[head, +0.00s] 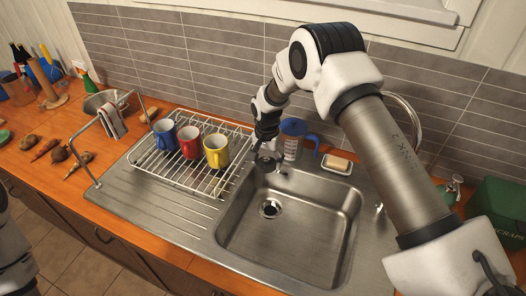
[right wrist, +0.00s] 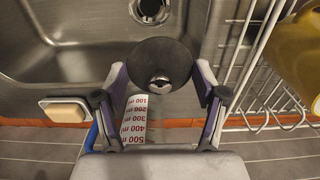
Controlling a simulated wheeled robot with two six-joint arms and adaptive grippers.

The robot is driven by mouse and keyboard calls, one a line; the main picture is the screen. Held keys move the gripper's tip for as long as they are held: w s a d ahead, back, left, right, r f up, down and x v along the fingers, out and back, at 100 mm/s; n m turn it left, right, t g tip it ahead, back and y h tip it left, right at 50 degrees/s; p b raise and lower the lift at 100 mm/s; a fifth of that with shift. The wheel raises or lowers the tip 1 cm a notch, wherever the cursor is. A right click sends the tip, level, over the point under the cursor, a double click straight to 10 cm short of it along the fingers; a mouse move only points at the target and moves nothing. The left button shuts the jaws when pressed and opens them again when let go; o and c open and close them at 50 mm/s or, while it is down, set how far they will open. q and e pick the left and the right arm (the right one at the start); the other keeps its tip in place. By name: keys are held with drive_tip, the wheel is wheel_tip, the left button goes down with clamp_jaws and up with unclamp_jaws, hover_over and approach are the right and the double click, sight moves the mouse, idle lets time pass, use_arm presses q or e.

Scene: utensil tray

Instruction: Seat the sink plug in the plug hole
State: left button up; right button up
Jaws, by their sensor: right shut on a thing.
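The sink plug (right wrist: 155,60), a dark round disc with a small metal knob, sits between the fingers of my right gripper (right wrist: 160,82) in the right wrist view. That gripper is shut on it. In the head view my right gripper (head: 267,152) hangs above the back left edge of the sink (head: 300,235), and the plug is hard to make out there. The plug hole (head: 270,208) is an open metal drain in the basin floor; it also shows at the top of the right wrist view (right wrist: 152,10). The plug is apart from the hole. My left gripper is out of view.
A dish rack (head: 180,178) with blue, red and yellow mugs stands left of the basin. A measuring jug (head: 292,138) and a soap dish (head: 336,165) stand behind it. The tap (head: 415,115) is partly hidden by my right arm. The basin is empty.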

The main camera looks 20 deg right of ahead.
sight(272, 169)
drive_tip(key=shift+s+d+f+p, duration=0.2)
drive_tip(key=shift+s+f+p, duration=0.15)
drive_tip(key=shift+s+f, duration=0.15)
drive_tip(key=shift+s+d+f+p, duration=0.15)
drive_tip(key=shift+s+f+p, duration=0.2)
drive_tip(key=shift+s+f, duration=0.35)
drive_tip(key=shift+s, duration=0.05)
drive_tip(key=shift+s+f+b, duration=0.1)
drive_tip(key=shift+f+b, duration=0.2)
drive_tip(key=shift+b, duration=0.15)
use_arm(q)
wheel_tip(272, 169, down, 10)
drive_tip(key=b, duration=1.1)
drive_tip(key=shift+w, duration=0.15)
use_arm(e)
wheel_tip(272, 169, down, 17)
use_arm(q)
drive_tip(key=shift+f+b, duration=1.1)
drive_tip(key=shift+b, duration=0.15)
use_arm(e)
drive_tip(key=shift+f, duration=1)
drive_tip(key=o, duration=1.3)
